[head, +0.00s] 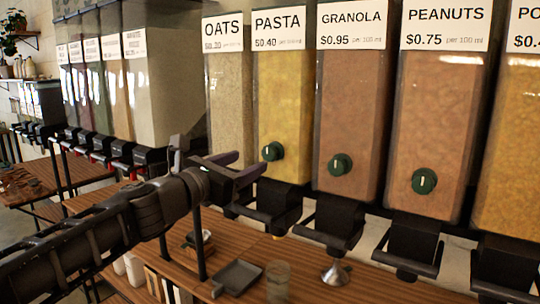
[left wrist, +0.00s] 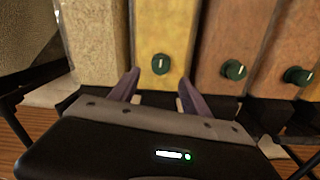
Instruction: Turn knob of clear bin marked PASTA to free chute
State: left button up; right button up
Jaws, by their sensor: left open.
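The clear bin marked PASTA (head: 283,100) is full of yellow contents and stands between the OATS and GRANOLA bins. Its green knob (head: 272,152) sits low on its front, with a pale mark that looks upright. Below it is the PASTA bin's black chute (head: 273,205). My left gripper (head: 243,168) is just left of the knob in the head view, at the foot of the OATS bin. In the left wrist view its two purple fingers (left wrist: 157,86) are spread apart, with the PASTA knob (left wrist: 160,64) between and beyond their tips. The gripper is empty. My right gripper is not seen.
The GRANOLA bin (head: 347,120) and PEANUTS bin (head: 432,125) also carry green knobs. Black chutes stick out below the bins. A wooden counter (head: 330,290) below holds a dark tray (head: 237,278), a glass jar (head: 278,280) and a metal funnel (head: 336,274). More bins line the left.

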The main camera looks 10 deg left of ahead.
aim_at(267, 154)
pick_arm(q)
jog(key=shift+w+d+f, duration=0.15)
jog(key=shift+w, duration=0.1)
jog(key=x, duration=0.7)
jog(key=shift+w+d+p, duration=0.1)
jog(key=shift+w+p, duration=0.2)
jog(key=shift+c, duration=0.2)
grip_shut()
dwell(0.3)
